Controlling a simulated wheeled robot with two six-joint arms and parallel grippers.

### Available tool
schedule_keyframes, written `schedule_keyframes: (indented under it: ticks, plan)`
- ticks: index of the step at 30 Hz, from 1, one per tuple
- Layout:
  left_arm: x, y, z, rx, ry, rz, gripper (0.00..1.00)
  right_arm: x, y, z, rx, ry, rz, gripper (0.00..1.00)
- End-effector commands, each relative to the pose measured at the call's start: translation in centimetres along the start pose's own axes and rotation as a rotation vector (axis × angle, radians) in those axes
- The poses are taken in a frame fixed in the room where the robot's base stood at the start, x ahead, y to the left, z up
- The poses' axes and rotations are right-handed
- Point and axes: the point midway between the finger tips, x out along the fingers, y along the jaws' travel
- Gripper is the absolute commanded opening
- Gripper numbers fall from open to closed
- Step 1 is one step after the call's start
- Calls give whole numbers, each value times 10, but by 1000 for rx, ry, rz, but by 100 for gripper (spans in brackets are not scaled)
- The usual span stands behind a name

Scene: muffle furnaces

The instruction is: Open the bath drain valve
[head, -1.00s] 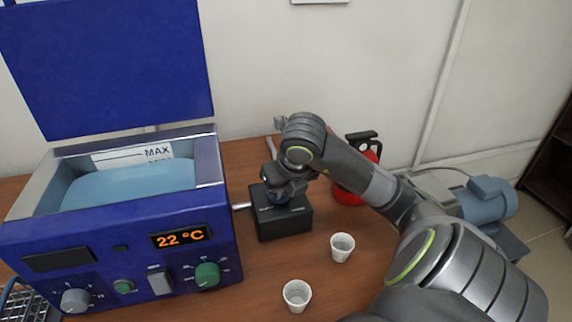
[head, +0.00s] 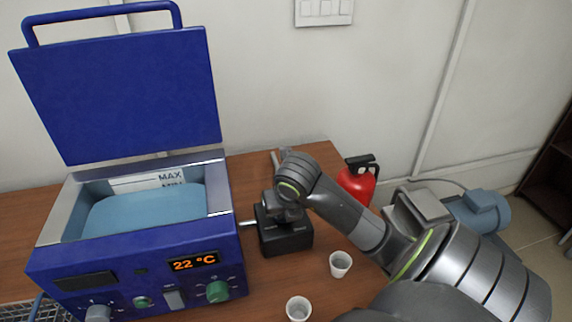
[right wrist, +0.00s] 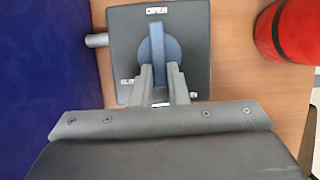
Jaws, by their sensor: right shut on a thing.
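The blue water bath (head: 140,245) stands at the left with its lid raised. A pipe runs from its right side to a black drain valve box (head: 287,238). In the right wrist view the box (right wrist: 118,30) has a round blue knob (right wrist: 173,55) with a raised ridge pointing up at the word OPEN. Another label at the lower left is partly hidden. My right gripper (right wrist: 163,82) is shut on the knob's ridge at its lower end. In the head view my right gripper (head: 284,213) sits over the box, its fingers hidden. My left gripper is out of view.
Two white cups (head: 340,264) (head: 298,309) stand on the wooden table (head: 312,152) in front of and right of the box. A red container (head: 358,186) stands behind my right arm. A blue-grey pump (head: 483,214) is at the right.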

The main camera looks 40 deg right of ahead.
Motion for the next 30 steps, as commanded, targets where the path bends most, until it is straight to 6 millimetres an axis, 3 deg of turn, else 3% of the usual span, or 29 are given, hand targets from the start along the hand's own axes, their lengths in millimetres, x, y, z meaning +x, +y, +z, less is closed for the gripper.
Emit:
schedule_keyframes:
  ticks: [9,28,29,30]
  plan:
    - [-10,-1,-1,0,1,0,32,0,2,-4,20,12,-7,0]
    - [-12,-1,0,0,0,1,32,2,1,-7,28,21,-15,0]
    - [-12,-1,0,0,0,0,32,2,1,-7,28,21,-15,15]
    - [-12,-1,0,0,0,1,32,2,1,-7,28,21,-15,20]
